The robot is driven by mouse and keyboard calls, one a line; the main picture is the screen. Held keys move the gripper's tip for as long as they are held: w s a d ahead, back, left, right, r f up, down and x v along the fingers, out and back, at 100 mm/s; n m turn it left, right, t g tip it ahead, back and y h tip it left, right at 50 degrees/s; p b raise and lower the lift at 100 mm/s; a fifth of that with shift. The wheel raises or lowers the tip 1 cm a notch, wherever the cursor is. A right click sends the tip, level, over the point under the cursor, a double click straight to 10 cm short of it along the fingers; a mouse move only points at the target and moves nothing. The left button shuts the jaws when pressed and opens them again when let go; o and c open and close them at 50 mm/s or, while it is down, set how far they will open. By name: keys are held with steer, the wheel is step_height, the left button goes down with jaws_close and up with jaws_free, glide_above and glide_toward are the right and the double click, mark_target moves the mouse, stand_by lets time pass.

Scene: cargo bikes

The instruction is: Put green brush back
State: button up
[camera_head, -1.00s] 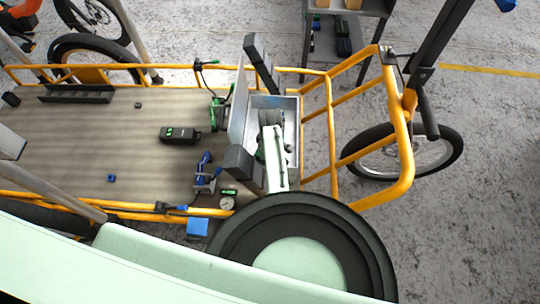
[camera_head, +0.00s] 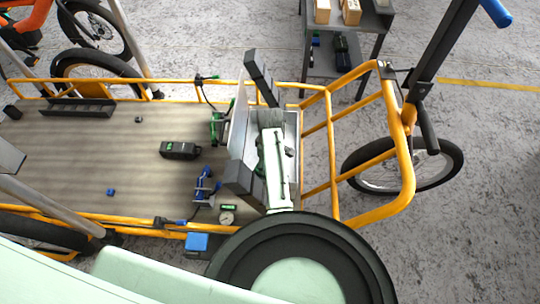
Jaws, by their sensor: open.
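My gripper (camera_head: 252,130) is open, its two dark fingers spread wide over an open grey metal box (camera_head: 291,122) on the cargo bike's deck. One finger is above the box's far side, the other near its near left corner. My pale arm end covers much of the box's inside. A green and black tool (camera_head: 217,124) lies just left of the box's raised lid. It may be the green brush, but its shape is not clear. A dark greyish-green shape shows beside my arm end inside the box; I cannot tell what it is. Nothing is seen held.
The wooden deck (camera_head: 90,150) bears a black device (camera_head: 180,150), a blue clamp (camera_head: 204,187), a round gauge (camera_head: 227,216) and a small blue cube (camera_head: 111,192). An orange frame (camera_head: 398,150) rises on the right. A grey shelf (camera_head: 345,60) stands behind. The deck's left middle is mostly clear.

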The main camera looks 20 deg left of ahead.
steer(key=shift+r, duration=2.75)
